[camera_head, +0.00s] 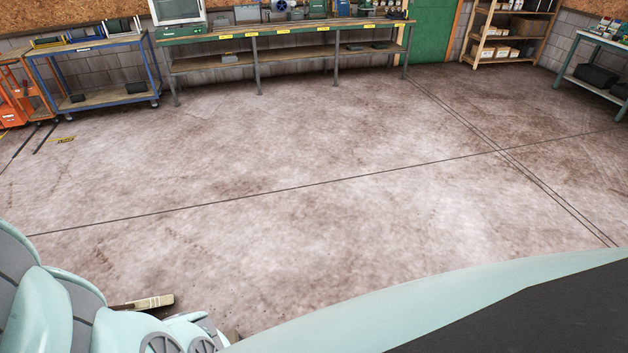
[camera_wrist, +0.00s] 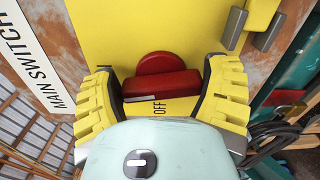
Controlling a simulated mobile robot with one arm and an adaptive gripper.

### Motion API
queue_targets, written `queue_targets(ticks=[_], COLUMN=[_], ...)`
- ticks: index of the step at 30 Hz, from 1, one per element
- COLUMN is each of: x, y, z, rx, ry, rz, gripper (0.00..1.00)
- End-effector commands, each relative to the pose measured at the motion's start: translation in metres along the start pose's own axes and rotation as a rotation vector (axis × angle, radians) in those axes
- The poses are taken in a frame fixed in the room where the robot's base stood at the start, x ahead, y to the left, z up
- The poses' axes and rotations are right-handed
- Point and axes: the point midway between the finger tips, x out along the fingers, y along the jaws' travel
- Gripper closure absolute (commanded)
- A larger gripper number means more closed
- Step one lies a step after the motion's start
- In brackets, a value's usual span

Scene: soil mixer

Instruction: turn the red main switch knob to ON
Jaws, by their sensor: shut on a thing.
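The red main switch knob (camera_wrist: 165,86) is in the middle of the wrist view, on a yellow plate (camera_wrist: 105,30). Its bar handle lies roughly across the picture, with a round red part behind it and a pale mark near its left end. The word OFF is printed on the yellow just below the bar; no ON mark is visible. My gripper (camera_wrist: 168,82) is shut on the knob, with one yellow ribbed finger at each end of the bar. A white MAIN SWITCH label (camera_wrist: 38,58) runs along the left. The knob is not visible in the head view.
A yellow part with grey blocks (camera_wrist: 255,22) is close at upper right of the wrist view; dark cables (camera_wrist: 275,140) hang at right. In the head view, a workbench (camera_head: 290,28), blue cart (camera_head: 105,97) and shelves (camera_head: 510,30) stand far back. The floor between is clear.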

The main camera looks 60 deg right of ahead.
Motion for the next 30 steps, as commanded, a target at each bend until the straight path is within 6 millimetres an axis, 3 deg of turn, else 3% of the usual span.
queue_targets(ticks=[10, 28, 29, 30], x=[-0.0003, -0.0001, -0.0001, -0.0001], y=[-0.0032, -0.0017, -0.0017, -0.0017], z=[-0.0009, 0.0002, 0.0002, 0.0001], rx=[0.159, 0.198, 0.198, 0.198], ry=[0.002, -0.001, -0.001, -0.001], rz=[0.006, -0.001, -0.001, -0.001], gripper=[0.58, 0.58, 0.18, 0.14])
